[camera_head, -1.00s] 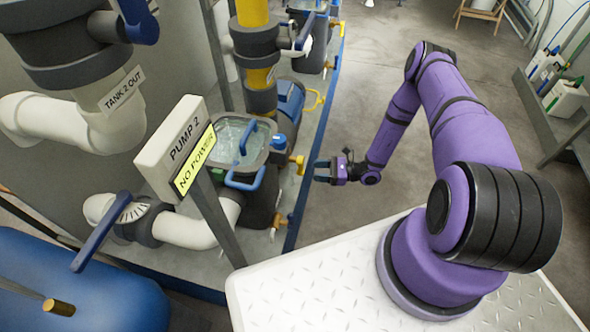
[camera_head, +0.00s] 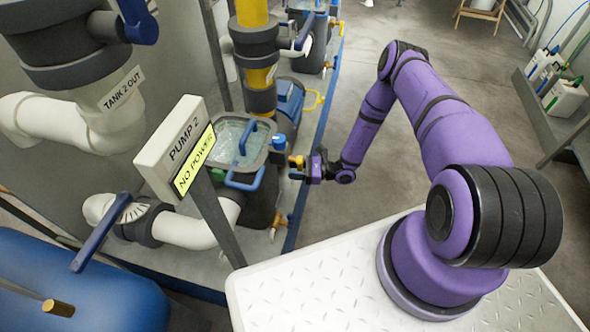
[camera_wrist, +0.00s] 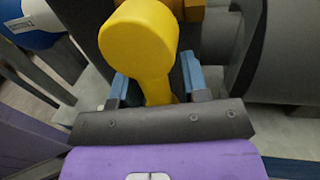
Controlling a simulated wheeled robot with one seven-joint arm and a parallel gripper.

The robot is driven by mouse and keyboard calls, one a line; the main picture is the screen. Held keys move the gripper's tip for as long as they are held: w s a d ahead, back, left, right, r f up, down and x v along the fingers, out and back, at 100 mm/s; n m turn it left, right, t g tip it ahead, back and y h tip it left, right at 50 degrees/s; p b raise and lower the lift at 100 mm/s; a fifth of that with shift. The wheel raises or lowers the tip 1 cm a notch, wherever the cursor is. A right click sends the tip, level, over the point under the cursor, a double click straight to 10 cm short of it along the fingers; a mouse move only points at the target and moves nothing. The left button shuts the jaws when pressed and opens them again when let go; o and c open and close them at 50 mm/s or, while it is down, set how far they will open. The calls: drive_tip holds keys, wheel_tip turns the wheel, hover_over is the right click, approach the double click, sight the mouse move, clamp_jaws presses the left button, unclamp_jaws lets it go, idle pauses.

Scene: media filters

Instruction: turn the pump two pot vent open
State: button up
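The pump two pot (camera_head: 237,140) has a clear lid with blue handles, behind the "PUMP 2 / NO POWER" sign. On its right side is a vent with a yellow handle (camera_head: 296,160); a lower yellow fitting (camera_head: 279,219) sits beneath it. My gripper (camera_head: 299,168) is at the upper yellow handle. In the wrist view the yellow handle (camera_wrist: 140,45) has a broad rounded end, and its narrower stem lies between the two blue fingers of my gripper (camera_wrist: 155,90). The fingers stand apart, with a gap visible left of the stem. The vent body is mostly hidden.
The sign (camera_head: 175,150) on its post stands in front of the pot. A blue skid edge (camera_head: 296,215) runs along the pump row. Another pump with yellow fittings is farther back. The floor (camera_head: 395,180) right of the skid is clear.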

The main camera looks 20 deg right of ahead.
clamp_jaws()
drive_tip(key=shift+w+d, duration=0.1)
drive_tip(key=shift+w+d+r+n+h, duration=0.1)
drive_tip(key=shift+w+d+n+h, duration=0.15)
drive_tip(key=shift+n, duration=0.65)
drive_tip(key=shift+w+d+r+n+h, duration=0.15)
drive_tip(key=shift+w+n, duration=0.25)
drive_tip(key=shift+n, duration=0.5)
drive_tip(key=shift+w+d+n+h, duration=0.2)
drive_tip(key=shift+w+d+n, duration=0.1)
drive_tip(key=shift+n, duration=0.6)
drive_tip(key=shift+o, duration=1.5)
unclamp_jaws()
drive_tip(key=shift+d, duration=0.1)
